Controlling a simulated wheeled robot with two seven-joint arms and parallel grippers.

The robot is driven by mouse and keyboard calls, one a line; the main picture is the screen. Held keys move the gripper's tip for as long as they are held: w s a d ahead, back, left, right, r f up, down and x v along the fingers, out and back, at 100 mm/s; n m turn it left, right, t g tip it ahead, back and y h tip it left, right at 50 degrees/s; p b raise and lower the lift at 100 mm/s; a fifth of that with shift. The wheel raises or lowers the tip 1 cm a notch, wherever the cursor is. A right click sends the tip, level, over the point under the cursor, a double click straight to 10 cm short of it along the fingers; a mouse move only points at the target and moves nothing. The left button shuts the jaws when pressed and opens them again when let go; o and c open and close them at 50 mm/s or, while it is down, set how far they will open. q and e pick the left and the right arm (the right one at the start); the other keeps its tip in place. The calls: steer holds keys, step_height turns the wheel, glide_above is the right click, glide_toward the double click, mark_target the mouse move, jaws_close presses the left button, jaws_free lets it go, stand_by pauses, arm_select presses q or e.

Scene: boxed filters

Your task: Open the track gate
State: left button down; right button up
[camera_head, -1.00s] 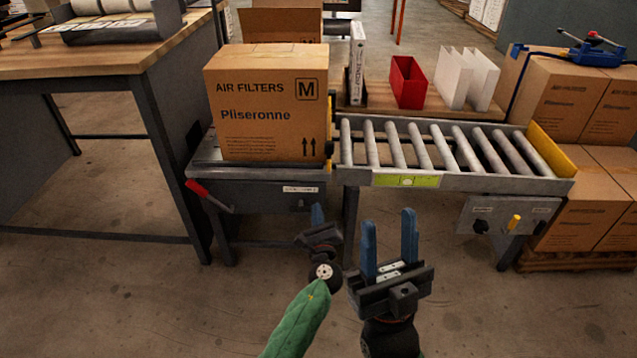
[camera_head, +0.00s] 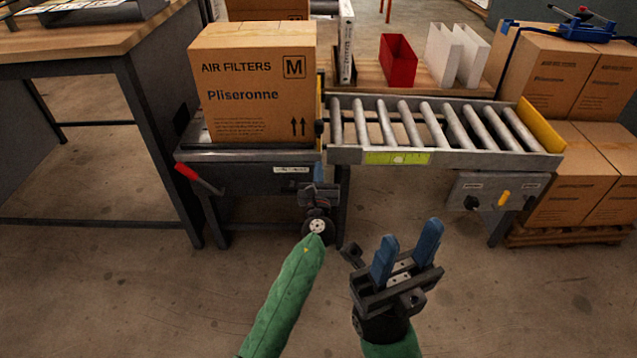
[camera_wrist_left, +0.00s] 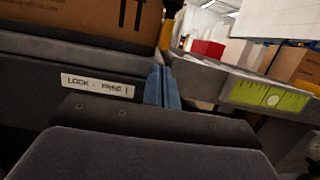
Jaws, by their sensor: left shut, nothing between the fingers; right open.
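A thin yellow plate (camera_head: 321,92) stands upright between the carton's platform and the roller track, with a black knob (camera_head: 319,127) at its front; I take it for the gate. Its yellow edge also shows in the left wrist view (camera_wrist_left: 168,33). My left gripper (camera_head: 319,172) is shut and empty, just below that knob, in front of the platform's front. In the left wrist view its blue fingers (camera_wrist_left: 162,86) stand together beside the LOCK/FREE label (camera_wrist_left: 97,85). Contact cannot be told. My right gripper (camera_head: 409,246) is open and empty, low in front of the track.
An air-filter carton (camera_head: 250,85) sits on the platform, left of the plate. The roller track (camera_head: 440,155) runs right to a yellow end plate (camera_head: 540,128). A red-handled lever (camera_head: 187,172) is at the platform's left. A switch panel (camera_head: 490,192) hangs under the track.

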arm_select(q)
steer(key=shift+x, duration=1.75)
